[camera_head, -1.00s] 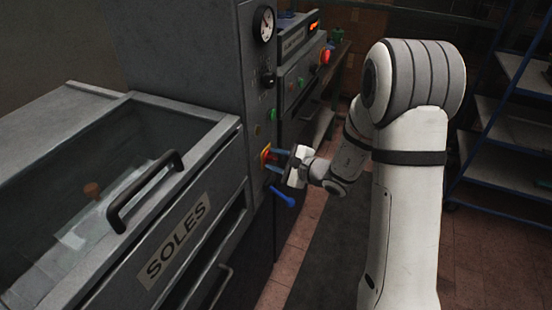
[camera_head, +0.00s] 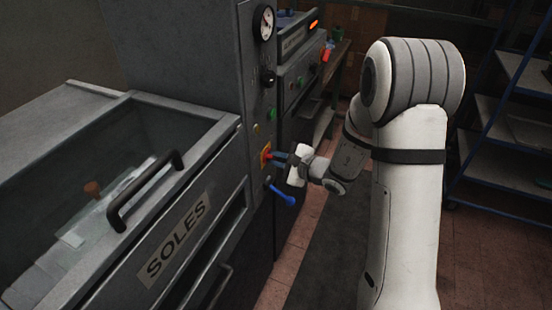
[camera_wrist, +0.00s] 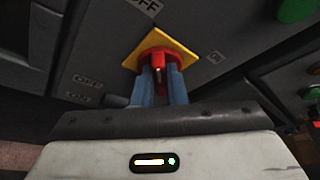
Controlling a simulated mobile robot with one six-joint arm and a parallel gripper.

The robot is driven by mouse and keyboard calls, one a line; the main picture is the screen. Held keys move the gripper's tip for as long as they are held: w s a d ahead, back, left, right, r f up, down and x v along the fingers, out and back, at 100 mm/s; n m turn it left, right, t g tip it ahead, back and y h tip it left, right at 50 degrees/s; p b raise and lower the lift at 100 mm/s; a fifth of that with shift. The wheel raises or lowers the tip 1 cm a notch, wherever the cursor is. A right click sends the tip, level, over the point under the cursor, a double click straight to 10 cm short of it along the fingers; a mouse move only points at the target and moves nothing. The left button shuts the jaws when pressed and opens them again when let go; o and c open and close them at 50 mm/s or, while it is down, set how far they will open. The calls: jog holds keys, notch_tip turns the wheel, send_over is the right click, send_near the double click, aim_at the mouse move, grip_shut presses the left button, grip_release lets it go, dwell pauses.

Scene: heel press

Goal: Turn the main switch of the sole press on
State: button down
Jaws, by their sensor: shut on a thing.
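The main switch is a red rotary knob on a yellow plate on the press front. In the head view the yellow plate (camera_head: 264,155) shows just left of my gripper (camera_head: 274,157). In the wrist view the red knob (camera_wrist: 158,58) sits on the yellow plate (camera_wrist: 186,52), which appears tilted like a diamond. My gripper (camera_wrist: 164,80) has its two blue-grey fingers closed on the knob's red grip. An OFF label (camera_wrist: 141,6) is partly visible above the plate; the knob's exact setting is hard to read.
A blue lever (camera_head: 283,196) sticks out just below the switch. A gauge (camera_head: 265,23), a black knob (camera_head: 268,77) and a green button (camera_head: 272,114) are above. A handled drawer marked SOLES (camera_head: 177,240) is at left; blue shelving (camera_head: 507,130) stands at right.

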jog(key=shift+w+d+m+g+y+p, duration=0.15)
jog(key=shift+m+g+y+p, duration=0.35)
jog(key=shift+m+g+p, duration=1.1)
jog(key=shift+w+m+g+y+p, duration=0.2)
jog(key=shift+m+g+y+p, duration=0.55)
jog(key=shift+m+p, duration=1.4)
jog(key=shift+w+d+m+g+y+p, duration=0.2)
jog(key=shift+m+g+p, duration=1.2)
jog(key=shift+m, duration=0.95)
jog(key=shift+a+f, duration=0.1)
jog(key=c, duration=1.5)
grip_release()
jog(key=shift+o, duration=0.2)
